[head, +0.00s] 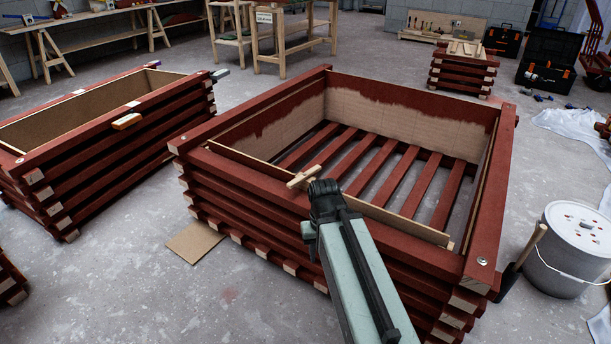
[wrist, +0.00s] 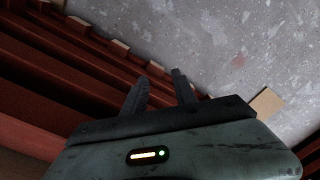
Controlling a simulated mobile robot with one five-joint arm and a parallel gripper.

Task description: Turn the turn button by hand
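The turn button, a small pale wooden piece (head: 303,178), sits at the top of the near wall of the large red batten box (head: 245,183). It lies across the thin pale board along that wall's inner side. My gripper (head: 324,188) is just right of the turn button in the head view, over the near rim; I cannot tell whether they touch. The fingertips are hard to make out there. In the wrist view, my gripper (wrist: 160,84) has its two dark fingers apart with nothing between them, and the turn button does not show.
A second red box (head: 110,155) with a pale block on its rim stands at left. A white bucket (head: 570,250) stands at right. A cardboard piece (head: 194,242) lies on the grey floor. Workbenches and toolboxes stand at the back.

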